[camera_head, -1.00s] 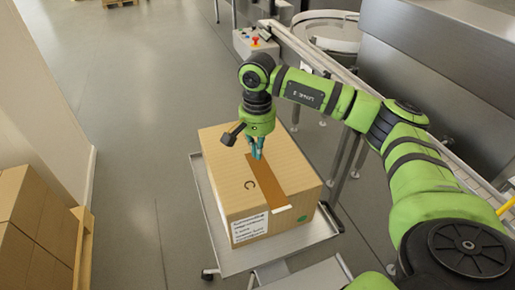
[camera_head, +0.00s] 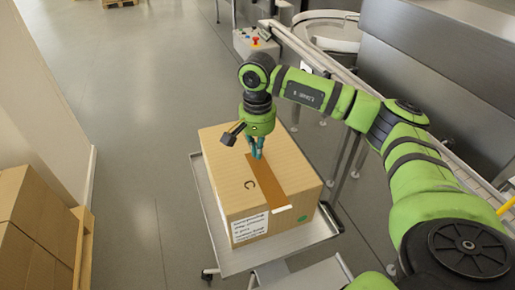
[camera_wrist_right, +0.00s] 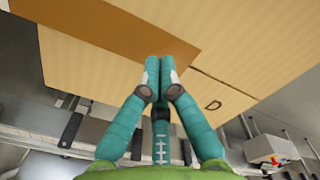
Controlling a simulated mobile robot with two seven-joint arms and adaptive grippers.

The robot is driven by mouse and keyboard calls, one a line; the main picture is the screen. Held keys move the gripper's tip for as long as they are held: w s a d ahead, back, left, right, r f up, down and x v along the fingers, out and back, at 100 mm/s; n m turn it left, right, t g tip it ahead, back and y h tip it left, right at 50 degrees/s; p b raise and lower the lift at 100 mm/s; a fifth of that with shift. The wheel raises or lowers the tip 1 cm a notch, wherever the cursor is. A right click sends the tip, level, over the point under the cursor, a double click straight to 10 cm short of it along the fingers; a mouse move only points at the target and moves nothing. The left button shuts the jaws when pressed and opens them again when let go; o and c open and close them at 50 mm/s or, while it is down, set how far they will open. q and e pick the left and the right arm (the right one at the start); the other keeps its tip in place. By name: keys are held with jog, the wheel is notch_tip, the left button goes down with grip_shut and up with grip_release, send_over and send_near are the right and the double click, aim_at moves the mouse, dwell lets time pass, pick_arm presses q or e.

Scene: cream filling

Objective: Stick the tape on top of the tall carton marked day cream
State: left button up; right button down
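The tall carton (camera_head: 297,172) stands upright on a metal cart, its top flaps closed. A brown tape strip (camera_head: 271,187) lies along its top, reaching the near edge, with a pale piece at that end. My right gripper (camera_head: 258,156) points down at the tape's far end. In the right wrist view its teal fingers (camera_wrist_right: 160,64) are shut together, with tips at the edge of the tape (camera_wrist_right: 105,25); I cannot tell whether they press on it. A bare seam (camera_wrist_right: 225,82) runs on beyond the tape. A label (camera_head: 250,226) shows on the near side, its print too small to read. My left gripper is not in view.
The cart (camera_head: 213,222) carries the carton, with a narrow bare margin around it. A conveyor line and a control box (camera_head: 255,42) stand behind and to the right. Stacked cartons (camera_head: 30,225) are at the left. The floor between is clear.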

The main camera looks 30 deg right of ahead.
jog(key=shift+f+b, duration=0.95)
jog(key=shift+f, duration=0.2)
dwell(0.6)
jog(key=shift+r+p, duration=1.95)
jog(key=shift+r, duration=1.1)
